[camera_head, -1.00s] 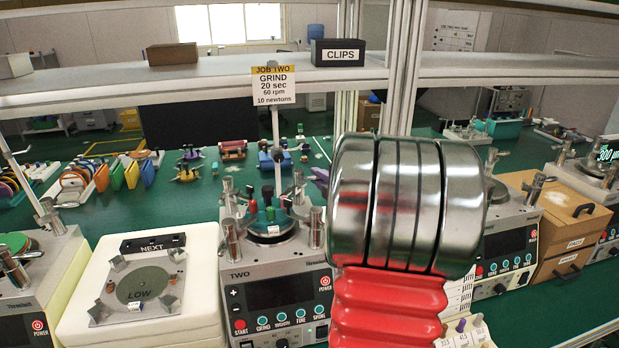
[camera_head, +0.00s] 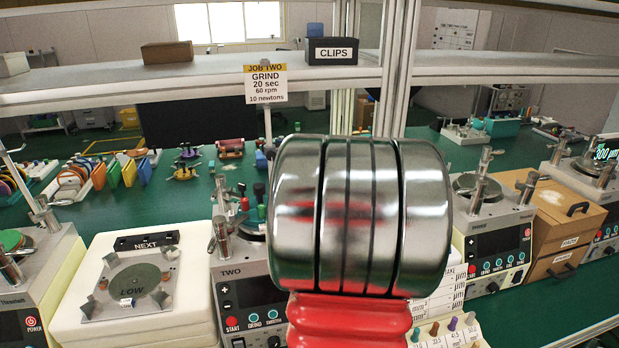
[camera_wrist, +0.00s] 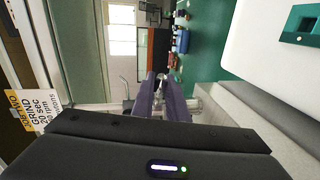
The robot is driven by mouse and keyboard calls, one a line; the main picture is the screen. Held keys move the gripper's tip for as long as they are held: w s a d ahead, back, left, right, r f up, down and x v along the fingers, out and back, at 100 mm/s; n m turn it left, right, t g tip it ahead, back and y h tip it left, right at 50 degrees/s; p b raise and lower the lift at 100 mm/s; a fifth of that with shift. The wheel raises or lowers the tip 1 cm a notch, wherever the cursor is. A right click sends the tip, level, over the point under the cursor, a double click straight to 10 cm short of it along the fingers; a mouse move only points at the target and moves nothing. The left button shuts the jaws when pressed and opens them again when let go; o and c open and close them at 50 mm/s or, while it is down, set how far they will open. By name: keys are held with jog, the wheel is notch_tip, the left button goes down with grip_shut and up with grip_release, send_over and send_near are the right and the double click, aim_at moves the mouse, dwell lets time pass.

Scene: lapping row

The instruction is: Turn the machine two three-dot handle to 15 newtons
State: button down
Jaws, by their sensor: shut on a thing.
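Machine two (camera_head: 245,290) stands at the front centre, with a dark display and a row of buttons. In the wrist view my gripper (camera_wrist: 163,90) shows purple-grey fingers closed together at machine two's posts (camera_wrist: 195,97). It is shut on a small metallic part, apparently a handle, mostly hidden by the fingers. No dots can be read.
A job card (camera_head: 265,84) reads grind, 20 sec, 60 rpm, 10 newtons. A white block with a plate marked LOW (camera_head: 140,292) stands left of machine two. Another machine (camera_head: 492,235) and a wooden box (camera_head: 560,225) stand to the right. A shelf (camera_head: 200,77) crosses above.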

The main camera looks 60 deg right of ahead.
jog(key=shift+f, duration=0.15)
jog(key=c, duration=1.7)
grip_release()
jog(key=shift+c, duration=0.2)
